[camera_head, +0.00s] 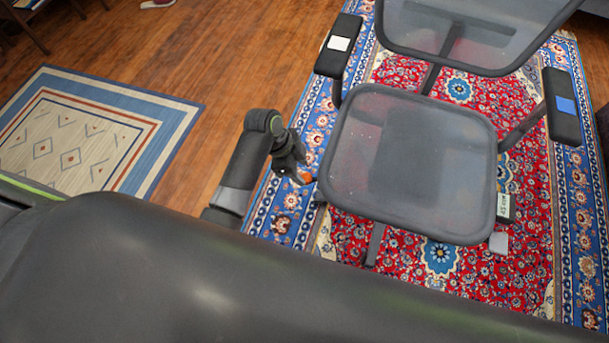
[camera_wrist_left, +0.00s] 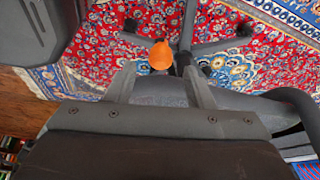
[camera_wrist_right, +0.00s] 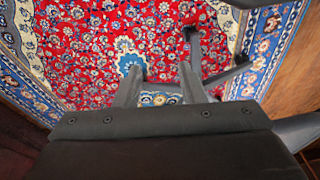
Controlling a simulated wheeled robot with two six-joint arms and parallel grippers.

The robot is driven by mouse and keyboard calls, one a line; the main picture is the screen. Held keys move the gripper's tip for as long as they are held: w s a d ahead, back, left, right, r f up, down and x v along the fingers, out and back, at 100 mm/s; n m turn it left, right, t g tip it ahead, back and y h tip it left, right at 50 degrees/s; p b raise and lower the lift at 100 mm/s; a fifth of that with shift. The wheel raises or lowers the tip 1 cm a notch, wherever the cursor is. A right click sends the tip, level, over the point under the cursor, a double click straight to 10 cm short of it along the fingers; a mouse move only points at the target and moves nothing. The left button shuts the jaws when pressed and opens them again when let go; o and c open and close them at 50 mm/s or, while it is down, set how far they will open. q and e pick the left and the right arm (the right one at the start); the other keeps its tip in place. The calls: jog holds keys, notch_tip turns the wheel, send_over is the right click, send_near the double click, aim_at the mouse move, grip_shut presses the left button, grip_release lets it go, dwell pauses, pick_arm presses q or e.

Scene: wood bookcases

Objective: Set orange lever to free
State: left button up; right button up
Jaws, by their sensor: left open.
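The orange lever (camera_head: 306,177) shows as a small orange tip at the left edge of the grey office chair's seat (camera_head: 410,165) in the head view. In the left wrist view the round orange tip (camera_wrist_left: 160,56) lies roughly between my left fingertips, slightly beyond them. My left gripper (camera_head: 298,170) is open beside the seat's left edge; its fingers also show in the left wrist view (camera_wrist_left: 158,72). I cannot tell whether a finger touches the lever. The lever's shaft is hidden. My right gripper (camera_wrist_right: 158,72) is open and empty above the rug, out of the head view.
The left armrest (camera_head: 340,46) carries a white label, the right armrest (camera_head: 562,105) a blue one. A grey lever (camera_head: 498,243) and a label (camera_head: 505,207) are at the seat's right. The chair stands on a red and blue rug (camera_head: 440,258).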

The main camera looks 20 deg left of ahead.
aim_at(305, 175)
pick_arm(q)
jog(key=shift+b+x, duration=0.4)
jog(key=shift+x, duration=1.35)
pick_arm(e)
jog(key=shift+w+a+r, duration=0.2)
jog(key=shift+w+r, duration=0.15)
jog(key=shift+r, duration=0.3)
pick_arm(q)
grip_shut()
